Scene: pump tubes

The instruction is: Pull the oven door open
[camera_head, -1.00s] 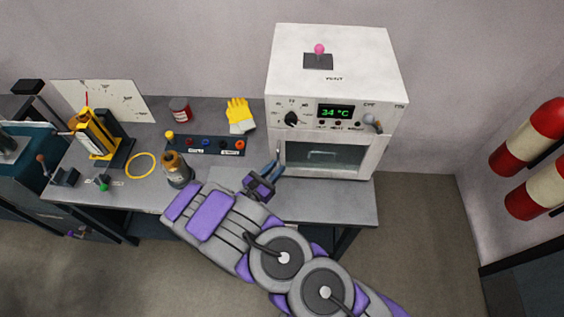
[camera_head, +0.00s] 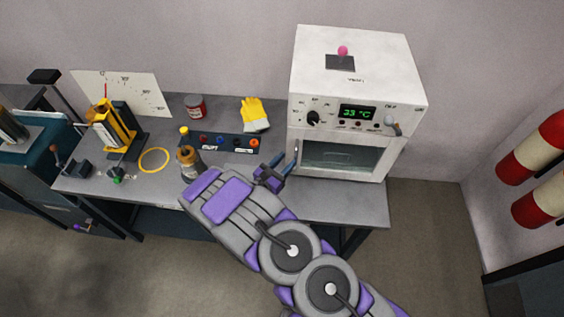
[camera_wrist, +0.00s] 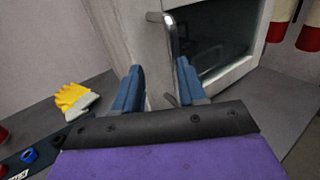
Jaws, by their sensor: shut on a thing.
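The white oven (camera_head: 355,75) stands on the right part of the bench. Its windowed door (camera_head: 345,157) appears shut or nearly so; I cannot tell whether there is a slight gap. The metal door handle (camera_wrist: 172,32) is an upright bar on the door's left side. My gripper (camera_head: 279,170) is at the lower left of the door. In the wrist view its blue fingers (camera_wrist: 160,85) are on either side of the handle's lower end, shut on it. The exact contact is hard to see.
A brown bottle (camera_head: 190,160) stands just left of my gripper. A control strip (camera_head: 220,143), yellow gloves (camera_head: 254,113) and a red can (camera_head: 195,106) are behind it. Red-and-white cylinders (camera_head: 535,170) are on the right wall. Open floor (camera_head: 425,235) lies right of the bench.

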